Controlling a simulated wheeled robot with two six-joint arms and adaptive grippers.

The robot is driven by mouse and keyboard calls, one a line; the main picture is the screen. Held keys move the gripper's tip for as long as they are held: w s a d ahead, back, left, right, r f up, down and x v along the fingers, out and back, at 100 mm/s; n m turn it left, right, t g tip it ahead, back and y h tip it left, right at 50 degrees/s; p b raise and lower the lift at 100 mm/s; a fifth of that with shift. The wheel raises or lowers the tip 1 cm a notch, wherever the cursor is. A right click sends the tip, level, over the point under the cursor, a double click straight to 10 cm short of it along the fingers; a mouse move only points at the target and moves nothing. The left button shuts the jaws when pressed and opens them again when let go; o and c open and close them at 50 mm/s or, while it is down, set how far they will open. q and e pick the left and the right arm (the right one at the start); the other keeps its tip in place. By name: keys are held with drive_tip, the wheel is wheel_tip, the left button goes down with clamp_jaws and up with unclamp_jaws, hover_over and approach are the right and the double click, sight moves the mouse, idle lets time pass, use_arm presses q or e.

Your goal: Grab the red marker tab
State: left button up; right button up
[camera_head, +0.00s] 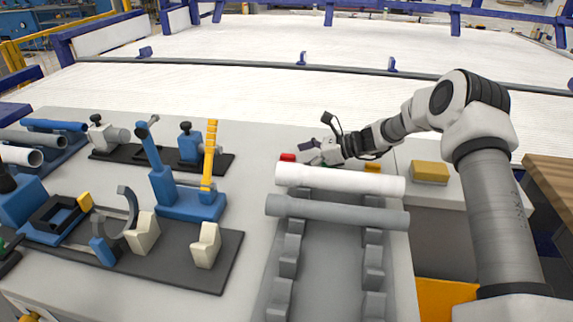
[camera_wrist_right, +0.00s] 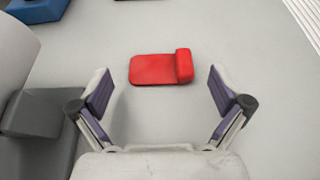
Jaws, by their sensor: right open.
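The red marker tab (camera_wrist_right: 155,69) lies flat on the light grey table in the right wrist view, with a raised block at its right end. It sits between and a little beyond the fingertips of my right gripper (camera_wrist_right: 163,82), which is open and empty. In the head view the tab (camera_head: 288,157) is a small red spot just behind the white pipe, partly hidden. My right gripper (camera_head: 308,152) is close to it, on its right, reaching over from the right side. My left gripper is not in view.
A white pipe (camera_head: 340,179) and a grey pipe (camera_head: 337,213) lie across a grey rack in front of the tab. A yellow block (camera_head: 430,172) is to the right. Blue fixtures (camera_head: 188,200) stand at left. The table behind the tab is clear.

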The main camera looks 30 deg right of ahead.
drive_tip(key=x, duration=0.3)
drive_tip(key=c, duration=0.8)
drive_tip(key=shift+s, duration=0.1)
drive_tip(key=c, duration=0.6)
drive_tip(key=shift+f, duration=0.1)
drive_tip(key=shift+c, duration=0.2)
